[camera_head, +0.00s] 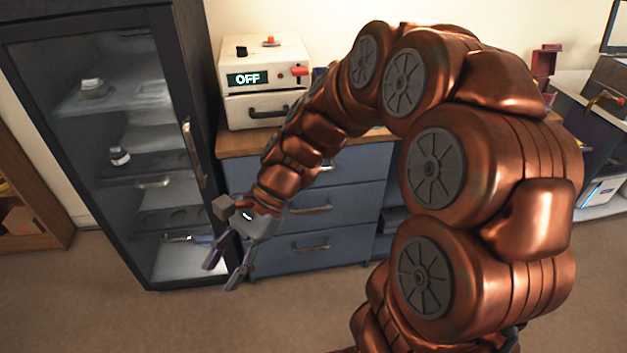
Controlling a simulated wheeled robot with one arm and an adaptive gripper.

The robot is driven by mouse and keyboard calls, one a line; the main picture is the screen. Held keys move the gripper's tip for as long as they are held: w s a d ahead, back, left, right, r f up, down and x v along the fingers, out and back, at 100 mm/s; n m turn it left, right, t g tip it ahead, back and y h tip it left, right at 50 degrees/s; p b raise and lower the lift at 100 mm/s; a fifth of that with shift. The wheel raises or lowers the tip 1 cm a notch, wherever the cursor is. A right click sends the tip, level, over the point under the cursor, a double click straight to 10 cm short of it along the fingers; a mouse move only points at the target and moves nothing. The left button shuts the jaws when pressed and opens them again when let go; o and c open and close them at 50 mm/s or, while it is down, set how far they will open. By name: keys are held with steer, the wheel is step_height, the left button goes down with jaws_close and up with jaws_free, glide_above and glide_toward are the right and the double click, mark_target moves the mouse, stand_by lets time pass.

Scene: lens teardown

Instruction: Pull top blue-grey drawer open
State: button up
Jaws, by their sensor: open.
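The blue-grey drawer unit (345,224) stands against the wall under a wooden top. Several drawer fronts with metal bar handles show, and they look shut. A lower drawer handle (311,209) and the bottom handle (311,247) are visible. My gripper (223,278) is open and empty. It points down in front of the gap between the drawer unit and the glass cabinet, well below the top drawer and apart from any handle.
A dark glass-door cabinet (172,45) with a vertical handle (191,151) stands close left of my gripper. A white machine reading OFF (262,55) sits on the wooden top. Open shelves (393,219) lie right of the drawers. The floor (200,320) in front is clear.

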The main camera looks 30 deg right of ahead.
steer(key=w+d+f+m+t+y+b, duration=0.3)
steer(key=w+d+f+m+t+b, duration=0.15)
steer(key=w+d+m, duration=0.45)
steer(key=w+d+f+m+t+y+b, duration=0.4)
steer(key=w+m, duration=0.3)
steer(key=w, duration=0.4)
steer(key=w+d+f+m+t+h+b, duration=0.2)
steer(key=d+f+m+t+h, duration=0.15)
steer(key=d+m, duration=0.45)
steer(key=w+d+f+m+t+h+b, duration=0.15)
steer(key=d+f+m+t, duration=0.3)
steer(key=d, duration=0.65)
steer(key=w+d+f+m+t+h+b, duration=0.1)
steer(key=w+d+f+m+t+h, duration=0.35)
steer(key=d, duration=0.55)
steer(key=shift+m+g+y, duration=0.35)
steer(key=shift+m+g, duration=0.15)
steer(key=shift+m, duration=0.2)
steer(key=shift+a+b+x, duration=0.2)
steer(key=shift+b+x, duration=0.1)
steer(key=shift+x, duration=1.15)
steer(key=shift+a+b+x, duration=0.2)
steer(key=shift+b+x, duration=0.05)
steer(key=shift+x, duration=1.2)
steer(key=shift+s, duration=0.2)
steer(key=shift+c, duration=0.2)
jaws_close()
